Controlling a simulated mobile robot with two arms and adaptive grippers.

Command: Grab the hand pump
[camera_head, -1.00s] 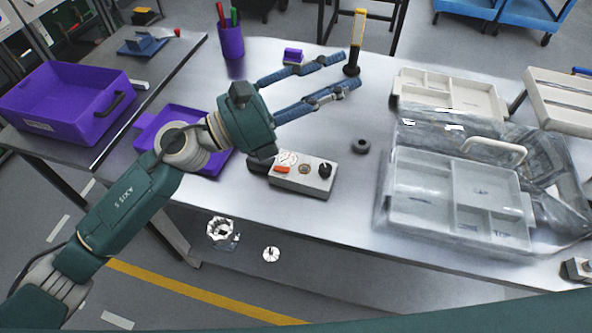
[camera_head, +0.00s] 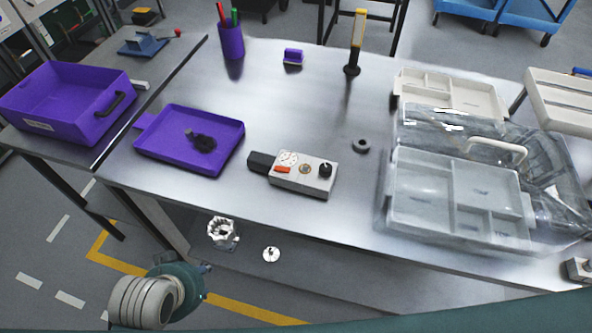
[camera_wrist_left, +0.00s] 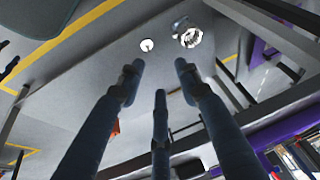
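A grey boxy device (camera_head: 303,176) with a round gauge, an orange piece, a black knob and a black grip lies near the table's front edge. It looks most like the hand pump, but I cannot be sure. A yellow and black upright tool (camera_head: 357,42) stands at the back of the table. My left arm shows low at the left in the head view, off the table; its fingers are not clear there. In the left wrist view my left gripper (camera_wrist_left: 158,78) has its fingers spread and empty. My right gripper is not in view.
A purple tray (camera_head: 225,163) holds a dark part. A purple bin (camera_head: 50,95) and a pen cup (camera_head: 231,42) stand left. A clear-covered case (camera_head: 410,205) fills the right. White parts (camera_head: 222,232) lie below the table edge. A black ring (camera_head: 361,146) lies mid-table.

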